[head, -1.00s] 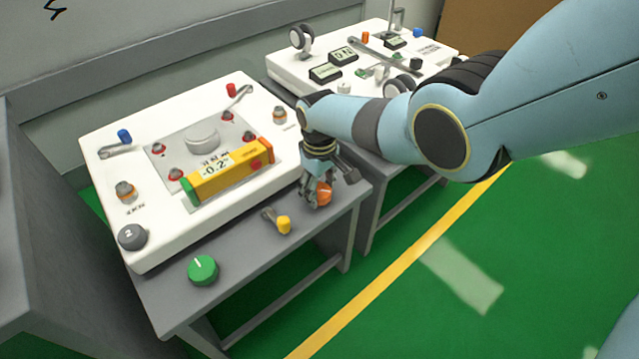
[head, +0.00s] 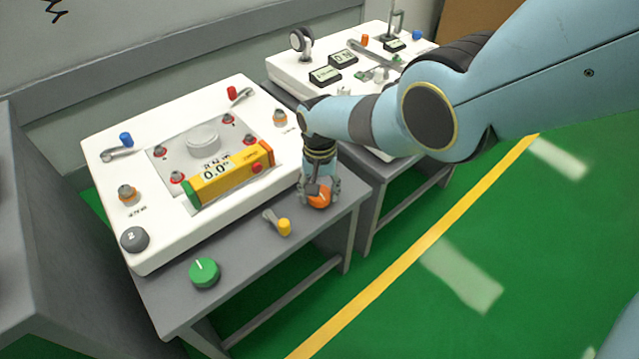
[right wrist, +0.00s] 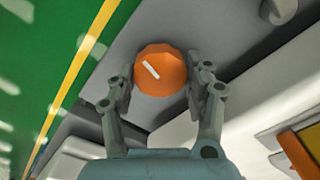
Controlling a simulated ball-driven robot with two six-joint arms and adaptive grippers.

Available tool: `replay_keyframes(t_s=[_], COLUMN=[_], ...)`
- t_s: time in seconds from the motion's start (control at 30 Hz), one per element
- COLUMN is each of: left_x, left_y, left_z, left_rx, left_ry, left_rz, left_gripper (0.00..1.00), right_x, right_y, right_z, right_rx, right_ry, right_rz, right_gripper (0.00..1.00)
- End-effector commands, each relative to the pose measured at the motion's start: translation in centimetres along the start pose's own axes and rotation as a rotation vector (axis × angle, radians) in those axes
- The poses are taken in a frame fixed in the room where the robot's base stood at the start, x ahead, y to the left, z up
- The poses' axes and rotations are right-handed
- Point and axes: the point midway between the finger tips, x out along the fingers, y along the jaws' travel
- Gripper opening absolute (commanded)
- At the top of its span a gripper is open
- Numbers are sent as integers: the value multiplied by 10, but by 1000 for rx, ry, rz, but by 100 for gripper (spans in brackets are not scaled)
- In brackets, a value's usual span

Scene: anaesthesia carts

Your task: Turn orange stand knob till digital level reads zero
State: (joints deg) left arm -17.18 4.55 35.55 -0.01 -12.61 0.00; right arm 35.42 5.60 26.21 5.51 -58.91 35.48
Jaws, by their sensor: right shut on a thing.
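The orange knob (head: 319,197) sits on the grey table's right front part. My right gripper (head: 320,190) reaches down over it and is shut on it. In the right wrist view the orange knob (right wrist: 160,71) lies between the two fingers of the right gripper (right wrist: 160,75), its white mark slanting. My left gripper is not in view.
A green knob (head: 204,273) and a yellow-tipped lever (head: 283,227) are on the grey table (head: 250,250) to the left. A grey knob (head: 134,239) is on the white panel's corner. A second cart with displays (head: 325,76) stands behind. Green floor is clear at right.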

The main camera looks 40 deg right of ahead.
Motion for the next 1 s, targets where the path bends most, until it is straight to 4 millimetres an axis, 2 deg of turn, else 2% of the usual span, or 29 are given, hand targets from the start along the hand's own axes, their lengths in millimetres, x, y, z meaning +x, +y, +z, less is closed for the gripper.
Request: replay_keyframes(t_s=[0.3,0.83,0.87,1.0], left_x=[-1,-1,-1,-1], left_y=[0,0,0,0], left_z=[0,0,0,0], left_rx=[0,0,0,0], left_ry=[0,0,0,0], left_rz=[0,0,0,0], left_gripper=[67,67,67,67], right_x=[1,1,1,1], right_y=[1,1,1,0], right_z=[1,1,1,1], right_rx=[119,141,141,141], right_ry=[-2,-2,-2,-2], right_rz=[2,2,2,1], right_gripper=[19,19,54,72])
